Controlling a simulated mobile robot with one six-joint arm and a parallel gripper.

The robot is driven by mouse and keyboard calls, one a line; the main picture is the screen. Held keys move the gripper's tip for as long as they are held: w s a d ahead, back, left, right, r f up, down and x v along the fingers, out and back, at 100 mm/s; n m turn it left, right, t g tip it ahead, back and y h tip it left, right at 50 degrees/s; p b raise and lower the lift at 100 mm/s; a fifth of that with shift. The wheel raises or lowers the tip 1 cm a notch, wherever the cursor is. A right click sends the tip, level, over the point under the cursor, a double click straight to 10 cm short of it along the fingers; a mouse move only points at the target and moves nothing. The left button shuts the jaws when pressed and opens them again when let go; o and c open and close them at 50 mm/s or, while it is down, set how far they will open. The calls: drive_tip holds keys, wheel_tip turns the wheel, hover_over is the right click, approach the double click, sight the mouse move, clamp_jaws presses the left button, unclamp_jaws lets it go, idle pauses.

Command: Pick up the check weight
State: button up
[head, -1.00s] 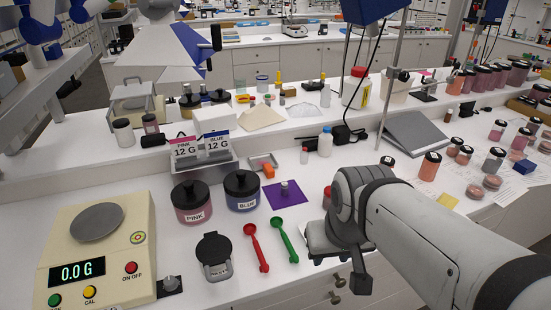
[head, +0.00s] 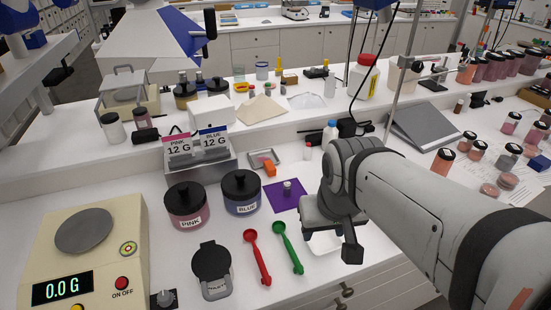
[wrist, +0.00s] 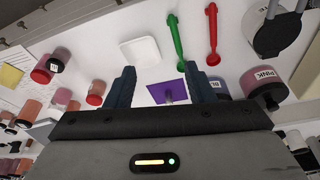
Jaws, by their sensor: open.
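The check weight (head: 287,187) is a small grey metal cylinder with a knob. It stands upright on a purple square mat (head: 281,201), right of the blue jar in the head view. In the wrist view the check weight (wrist: 169,96) shows on the purple mat (wrist: 160,91), between my fingers in the picture. My gripper (wrist: 162,88) is open with nothing between its fingers, above the table and apart from the weight. In the head view my gripper (head: 345,250) is right of the mat, its fingers partly hidden by its own body.
The pink jar (head: 187,205) and blue jar (head: 241,192) stand left of the mat. A red spoon (head: 257,257) and green spoon (head: 287,247) lie in front. A scale (head: 83,265) reads 0.0 G at left. A white dish (wrist: 140,51) lies near my gripper.

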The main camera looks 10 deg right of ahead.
drive_tip(key=w+r+g, duration=0.1)
drive_tip(key=w, duration=0.7)
drive_tip(key=m+g+b, duration=0.1)
drive_tip(key=g, duration=0.1)
hover_over(287, 183)
wheel_tip(287, 183, down, 11)
drive_tip(key=shift+s+a, duration=0.1)
drive_tip(key=shift+s, duration=0.05)
drive_tip(key=shift+w+f, duration=0.3)
drive_tip(key=shift+f, duration=0.35)
wheel_tip(287, 183, down, 7)
drive_tip(key=shift+s+f+p, duration=0.1)
drive_tip(key=shift+s+p, duration=0.05)
drive_tip(key=shift+p, duration=0.7)
clamp_jaws()
